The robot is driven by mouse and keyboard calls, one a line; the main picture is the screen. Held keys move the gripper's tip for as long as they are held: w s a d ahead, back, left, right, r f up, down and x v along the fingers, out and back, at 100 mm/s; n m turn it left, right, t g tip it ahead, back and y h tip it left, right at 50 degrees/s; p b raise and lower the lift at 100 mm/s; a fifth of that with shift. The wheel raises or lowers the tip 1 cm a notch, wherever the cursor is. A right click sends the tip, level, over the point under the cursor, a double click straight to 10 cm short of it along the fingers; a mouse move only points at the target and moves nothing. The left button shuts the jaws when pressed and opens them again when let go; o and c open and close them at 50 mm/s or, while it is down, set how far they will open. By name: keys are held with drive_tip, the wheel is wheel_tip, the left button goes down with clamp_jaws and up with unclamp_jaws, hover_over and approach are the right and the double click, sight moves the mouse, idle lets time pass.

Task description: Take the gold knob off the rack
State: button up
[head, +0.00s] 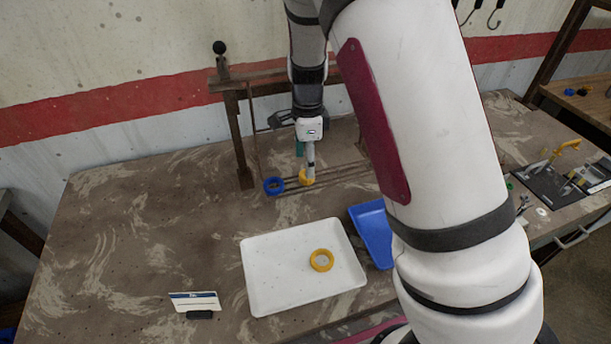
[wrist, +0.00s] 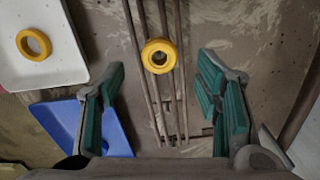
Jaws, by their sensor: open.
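The gold knob (head: 306,177) is a yellow ring-shaped piece on the thin parallel rails of the rack (head: 345,172). In the wrist view the knob (wrist: 147,47) sits on the rails (wrist: 143,95), with a grey centre. My gripper (head: 305,158) is above the knob in the head view and partly covers it. In the wrist view my gripper (wrist: 160,68) is open, its teal-padded fingers wide apart to the left and right of the knob. I see no contact with the knob.
A blue ring (head: 273,186) is at the rack's left end. A second yellow ring (head: 321,260) lies in a white tray (head: 265,285), beside a blue tray (head: 370,225). A brown upright (head: 240,150) stands left of my gripper. The table's left side is clear.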

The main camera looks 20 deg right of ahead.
drive_tip(key=shift+f, duration=2.25)
drive_tip(key=c, duration=1.3)
